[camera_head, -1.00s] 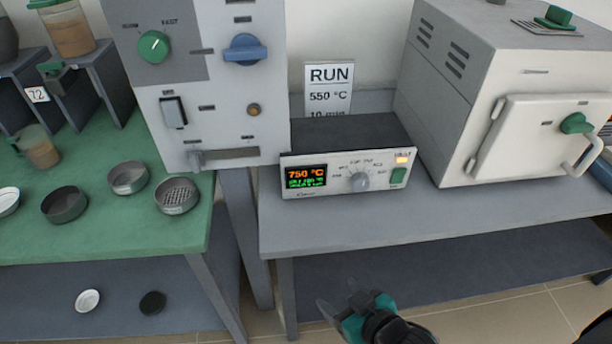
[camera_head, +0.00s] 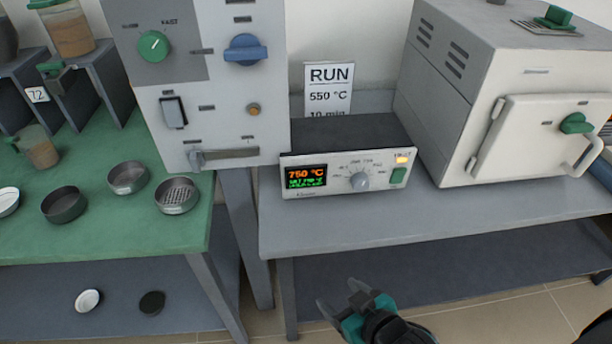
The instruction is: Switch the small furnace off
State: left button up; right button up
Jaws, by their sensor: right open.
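The small furnace (camera_head: 550,100) is a light grey box with a white door and green knob, on the grey bench at the right. Beside it on the left stands a control box (camera_head: 330,180) with a lit display reading 750 °C, a grey round knob (camera_head: 360,181), a green rocker switch (camera_head: 398,177) and a lit amber lamp (camera_head: 402,160). My right gripper (camera_head: 341,298) is open and empty, below and in front of the bench edge, apart from the control box. My left gripper is not in view.
A sign (camera_head: 328,88) behind the control box reads RUN, 550 °C, 10 min. A tall grey panel (camera_head: 205,80) with knobs stands left. Several dishes and sieves lie on the green table (camera_head: 110,225). The grey bench (camera_head: 440,220) is clear in front of the control box.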

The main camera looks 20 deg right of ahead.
aim_at(398, 175)
jog(key=z, duration=1.3)
